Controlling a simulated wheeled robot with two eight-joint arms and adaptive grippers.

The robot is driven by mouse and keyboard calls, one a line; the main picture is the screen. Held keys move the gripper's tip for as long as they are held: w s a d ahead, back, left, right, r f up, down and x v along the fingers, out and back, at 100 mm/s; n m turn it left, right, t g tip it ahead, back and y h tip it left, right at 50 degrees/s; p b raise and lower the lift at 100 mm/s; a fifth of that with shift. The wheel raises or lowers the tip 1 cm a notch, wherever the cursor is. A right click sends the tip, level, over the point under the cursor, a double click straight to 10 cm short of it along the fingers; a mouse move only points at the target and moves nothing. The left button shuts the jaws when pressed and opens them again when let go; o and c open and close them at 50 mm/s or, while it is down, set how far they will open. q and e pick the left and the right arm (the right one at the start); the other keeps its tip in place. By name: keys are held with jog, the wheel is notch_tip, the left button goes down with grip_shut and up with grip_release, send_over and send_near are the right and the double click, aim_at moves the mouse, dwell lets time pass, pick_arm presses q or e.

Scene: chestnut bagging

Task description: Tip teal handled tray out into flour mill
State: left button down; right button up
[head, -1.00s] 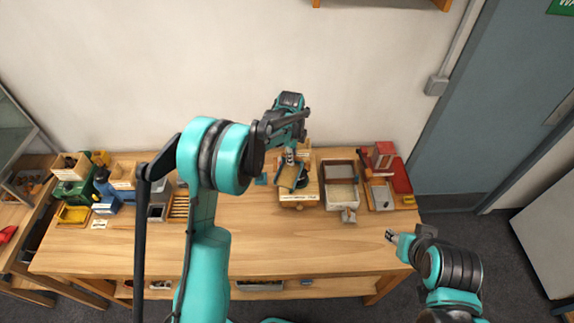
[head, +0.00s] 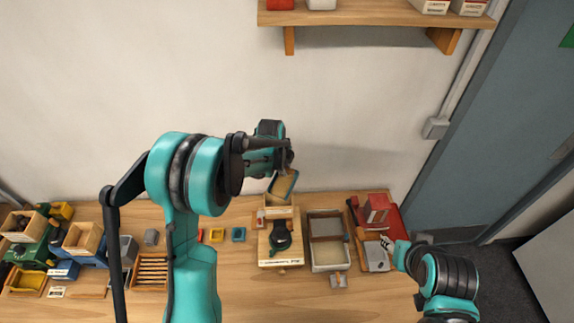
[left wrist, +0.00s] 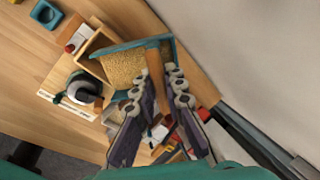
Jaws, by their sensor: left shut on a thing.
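The teal-rimmed tray (head: 284,187) holds tan grain and is tilted above the back of the flour mill. It also shows in the left wrist view (left wrist: 168,50), with grain over its floor. My left gripper (left wrist: 166,78) is shut on its brown handle (left wrist: 155,65). The flour mill (head: 270,255) is a wooden box with a dark round part and crank on top; its open wooden hopper (left wrist: 92,52) lies beside and below the tray in the left wrist view. My right gripper (head: 386,243) is at the right, by a red-and-grey item; its jaws are too small to read.
A framed sieve-like tray (head: 327,262) stands right of the mill. A red box (head: 376,208) and dustpan-like item are further right. Small coloured dishes (head: 217,236) and several bins lie left. A wall shelf (head: 380,14) hangs above.

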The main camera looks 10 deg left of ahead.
pick_arm(q)
jog(key=shift+s+a+r+t+h, duration=0.15)
jog(key=shift+s+r+t, duration=0.15)
jog(key=shift+s+t, duration=0.2)
jog(key=shift+s+a+r+t+h, duration=0.15)
jog(key=shift+s+r+t, duration=0.2)
jog(key=shift+t, duration=0.15)
jog(key=shift+s+a+f+t+b, duration=0.15)
jog(key=shift+s+t+b, duration=0.6)
jog(key=shift+b, duration=0.35)
jog(key=b, duration=0.1)
jog(key=s+t, duration=0.1)
jog(key=r+t+h+b, duration=0.1)
jog(key=shift+s+a+t+b, duration=0.25)
jog(key=shift+s+b, duration=0.1)
jog(key=shift+s, duration=0.05)
